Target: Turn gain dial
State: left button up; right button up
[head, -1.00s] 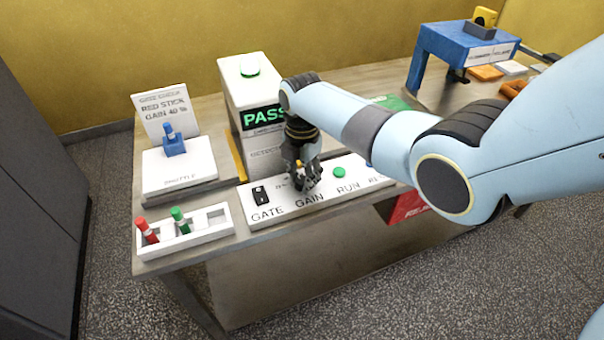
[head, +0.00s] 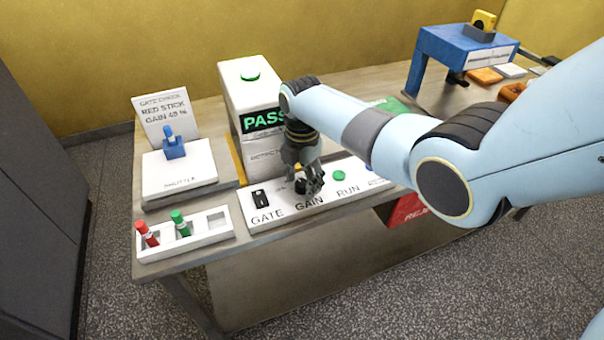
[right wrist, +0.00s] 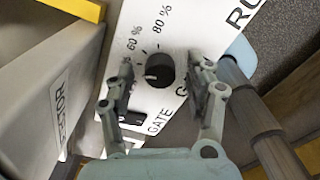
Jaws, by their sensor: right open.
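The gain dial (right wrist: 159,70) is a round black knob on the white control panel (head: 278,217), above the word GAIN. In the right wrist view a pale mark on the knob lies toward its left side, and 60 % and 80 % are printed above it. My right gripper (right wrist: 159,62) is open, with one finger on each side of the dial and visible gaps to it. In the head view my right gripper (head: 308,174) points down over the panel and partly hides the dial. My left gripper is not in view.
A black GATE switch (head: 260,198) is left of the dial and a green RUN button (head: 339,175) is right. The detector housing (head: 250,90), showing PASS, stands close behind. A sign (head: 162,115) mentions a red stick and gain. A stick rack (head: 185,246) stands front left.

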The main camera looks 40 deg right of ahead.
aim_at(303, 183)
notch_tip(303, 183, up, 12)
dwell(0.4)
jog(key=shift+s+f, duration=0.1)
dwell(0.3)
